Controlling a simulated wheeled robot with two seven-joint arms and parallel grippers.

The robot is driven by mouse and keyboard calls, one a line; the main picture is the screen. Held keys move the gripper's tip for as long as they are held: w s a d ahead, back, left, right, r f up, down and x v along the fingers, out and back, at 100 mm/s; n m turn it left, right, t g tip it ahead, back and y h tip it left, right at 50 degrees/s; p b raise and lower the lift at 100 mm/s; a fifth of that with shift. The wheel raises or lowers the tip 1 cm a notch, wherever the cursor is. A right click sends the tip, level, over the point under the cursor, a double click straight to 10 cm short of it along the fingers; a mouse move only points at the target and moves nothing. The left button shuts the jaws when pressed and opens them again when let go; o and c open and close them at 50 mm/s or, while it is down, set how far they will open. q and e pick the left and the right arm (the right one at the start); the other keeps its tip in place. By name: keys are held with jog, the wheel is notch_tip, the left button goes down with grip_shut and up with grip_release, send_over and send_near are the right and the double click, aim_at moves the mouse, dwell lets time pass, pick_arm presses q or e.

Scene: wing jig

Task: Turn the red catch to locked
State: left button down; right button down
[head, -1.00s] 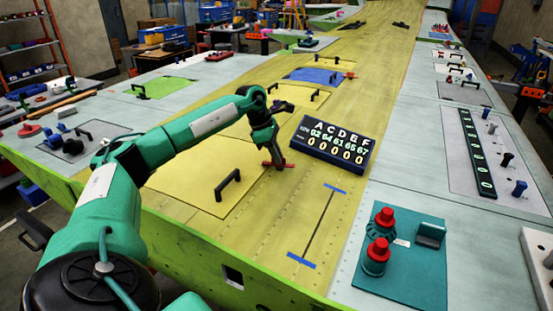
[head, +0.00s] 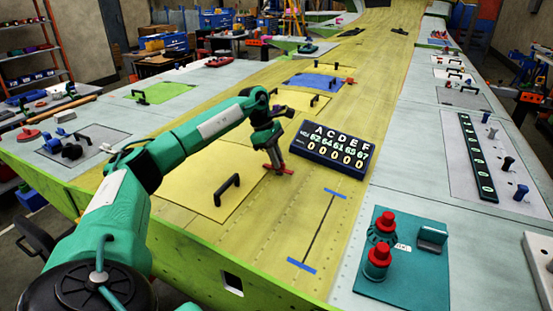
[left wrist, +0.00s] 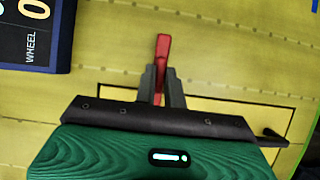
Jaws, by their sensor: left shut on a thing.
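The red catch (head: 288,172) is a small red bar on the yellow wing skin, by the corner of a yellow hatch panel (head: 190,180) with a black handle. My left gripper (head: 276,164) comes down on it from above and is shut on it. In the left wrist view the red catch (left wrist: 162,50) stands between the two grey fingers (left wrist: 161,85), its far end sticking out past them. I cannot read a locked mark. My right gripper is not in view.
A dark number board (head: 332,150) stands close to the right of my left gripper. A teal plate (head: 410,285) with two red-capped fittings lies at the lower right. Blue tape strips (head: 301,264) mark the skin in front, which is otherwise clear.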

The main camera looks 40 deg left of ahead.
pick_arm(q)
jog(key=c, duration=1.6)
grip_release()
jog(key=shift+r, duration=0.1)
jog(key=shift+o, duration=0.6)
jog(key=shift+a+r, duration=0.15)
jog(key=shift+r, duration=0.05)
jog(key=b+v, duration=0.3)
jog(key=v, duration=1)
jog(key=shift+s, duration=0.1)
